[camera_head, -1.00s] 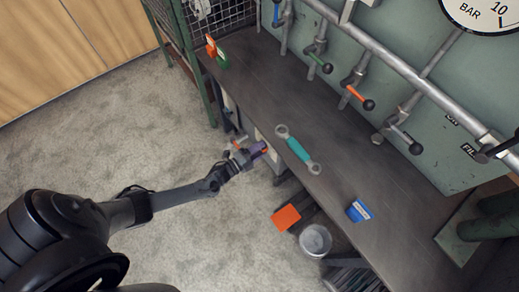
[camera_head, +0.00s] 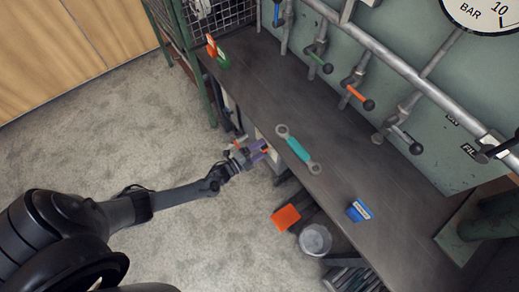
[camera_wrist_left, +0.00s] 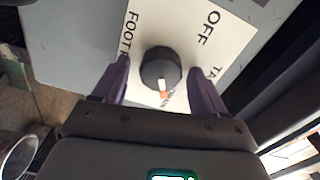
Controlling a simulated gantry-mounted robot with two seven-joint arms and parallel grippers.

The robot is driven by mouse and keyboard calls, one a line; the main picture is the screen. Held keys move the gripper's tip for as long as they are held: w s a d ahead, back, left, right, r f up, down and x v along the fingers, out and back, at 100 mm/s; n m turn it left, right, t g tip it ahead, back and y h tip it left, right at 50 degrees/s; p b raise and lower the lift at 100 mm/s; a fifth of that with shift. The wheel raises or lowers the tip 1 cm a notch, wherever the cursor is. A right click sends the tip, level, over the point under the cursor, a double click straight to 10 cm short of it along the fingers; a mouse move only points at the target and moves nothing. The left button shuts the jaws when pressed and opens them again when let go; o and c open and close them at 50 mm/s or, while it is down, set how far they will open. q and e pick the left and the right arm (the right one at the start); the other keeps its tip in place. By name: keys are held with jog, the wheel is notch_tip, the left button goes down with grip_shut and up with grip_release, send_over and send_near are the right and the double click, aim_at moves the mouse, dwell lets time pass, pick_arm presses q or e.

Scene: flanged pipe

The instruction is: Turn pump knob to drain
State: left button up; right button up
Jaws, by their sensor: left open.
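The pump knob (camera_wrist_left: 160,68) is a round black knob with a white and orange pointer mark, in the left wrist view. It sits on a white label plate (camera_wrist_left: 225,22) with the words "OFF", "FOOT" and a partly hidden "TA". The pointer mark faces the gripper side. My left gripper (camera_wrist_left: 162,88) is open, with its purple fingers on either side of the knob; I cannot tell if they touch it. In the head view the left gripper (camera_head: 264,151) is at the bench's front edge, and the knob is hidden there. My right gripper is not in view.
The dark bench (camera_head: 262,95) holds a teal-handled wrench (camera_head: 297,149), a blue box (camera_head: 359,210) and a green-and-orange item (camera_head: 217,52). Below stand a bucket (camera_head: 315,240) and an orange object (camera_head: 286,217). Pipes with valve levers line the wall behind.

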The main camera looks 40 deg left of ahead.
pick_arm(q)
jog(key=shift+s+a+p, duration=0.1)
jog(key=shift+s+p, duration=0.2)
jog(key=shift+s, duration=0.25)
jog(key=p+v, duration=0.3)
jog(key=v, duration=0.6)
jog(key=shift+s, duration=0.4)
jog(key=shift+a, duration=0.1)
